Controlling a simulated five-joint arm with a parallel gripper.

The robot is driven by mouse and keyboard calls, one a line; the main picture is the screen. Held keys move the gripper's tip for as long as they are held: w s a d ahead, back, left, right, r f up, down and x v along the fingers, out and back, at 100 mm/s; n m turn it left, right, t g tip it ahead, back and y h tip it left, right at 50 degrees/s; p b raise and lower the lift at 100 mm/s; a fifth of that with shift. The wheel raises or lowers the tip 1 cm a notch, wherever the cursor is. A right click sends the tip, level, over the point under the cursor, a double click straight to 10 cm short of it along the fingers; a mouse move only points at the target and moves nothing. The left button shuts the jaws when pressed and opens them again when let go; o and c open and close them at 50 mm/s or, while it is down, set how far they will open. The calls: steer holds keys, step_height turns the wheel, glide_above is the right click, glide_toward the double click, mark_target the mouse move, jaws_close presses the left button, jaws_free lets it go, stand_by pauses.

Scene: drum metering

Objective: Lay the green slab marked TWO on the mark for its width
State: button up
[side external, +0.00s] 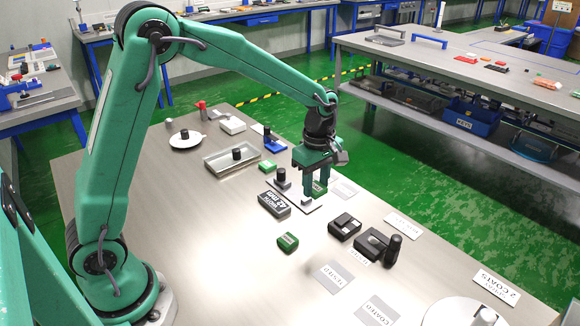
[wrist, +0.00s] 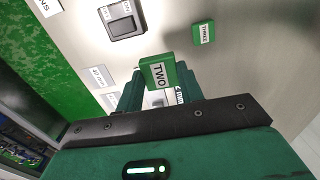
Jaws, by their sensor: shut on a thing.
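My gripper (side external: 318,196) is shut on the green slab marked TWO (side external: 320,187) and holds it above the table. In the wrist view the slab (wrist: 158,74) sits between the two fingers (wrist: 160,95), its white TWO label facing the camera. A pale card (wrist: 97,76) reading what looks like 40 mm lies to the left of the slab in that view.
A green slab marked THREE (wrist: 203,32) lies apart; another green block (side external: 264,167) lies further back. Black devices (side external: 344,227) and a black cylinder (side external: 393,249) stand to the right. Cards marked TESTED (side external: 334,276) and COATED (side external: 377,311) lie in front.

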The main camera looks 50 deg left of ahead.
stand_by(0.3)
steer(key=w+a, duration=0.2)
steer(key=w, duration=1)
steer(key=shift+w+a+f, duration=0.15)
steer(key=shift+w+a, duration=0.15)
steer(key=shift+w, duration=0.05)
steer(key=shift+f, duration=0.1)
steer(key=w+a+f, duration=0.1)
steer(key=a+f, duration=0.1)
steer(key=a, duration=0.1)
steer(key=w+a+f, duration=0.2)
steer(key=a, duration=0.2)
steer(key=w+a+f, duration=0.1)
steer(key=a+f, duration=0.1)
steer(key=a, duration=0.1)
steer(key=shift+w+a+f, duration=0.2)
steer(key=shift+a+f, duration=0.15)
steer(key=shift+f, duration=2.1)
steer(key=shift+f, duration=0.15)
steer(key=o, duration=1)
steer(key=shift+o, duration=0.2)
